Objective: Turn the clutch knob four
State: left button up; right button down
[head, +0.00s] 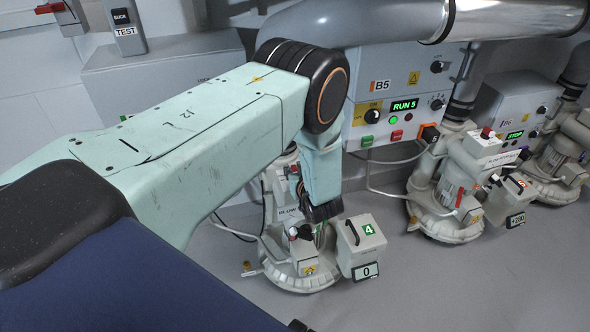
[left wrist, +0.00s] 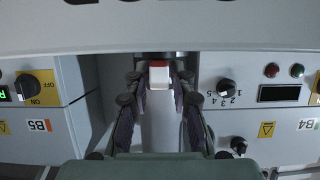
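The blower unit four (head: 290,268) stands on the floor under my left arm, beside a grey box marked 4 (head: 362,243) with a small display reading 0 (head: 366,271). A small black knob-like part (head: 303,232) sits on the blower's front; I cannot tell surely that it is the clutch knob. My left gripper (head: 322,212) points down just above and right of it, and partly covers the blower. My right gripper is not seen.
Panel B5 (head: 395,75), lit RUN 5, hangs behind at the right. Blower five (head: 447,205) and another blower (head: 560,165) stand further right. A large grey pipe (head: 370,22) runs above. Cables trail behind. The floor at front right is clear.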

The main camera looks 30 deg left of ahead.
pick_arm(q)
grip_shut()
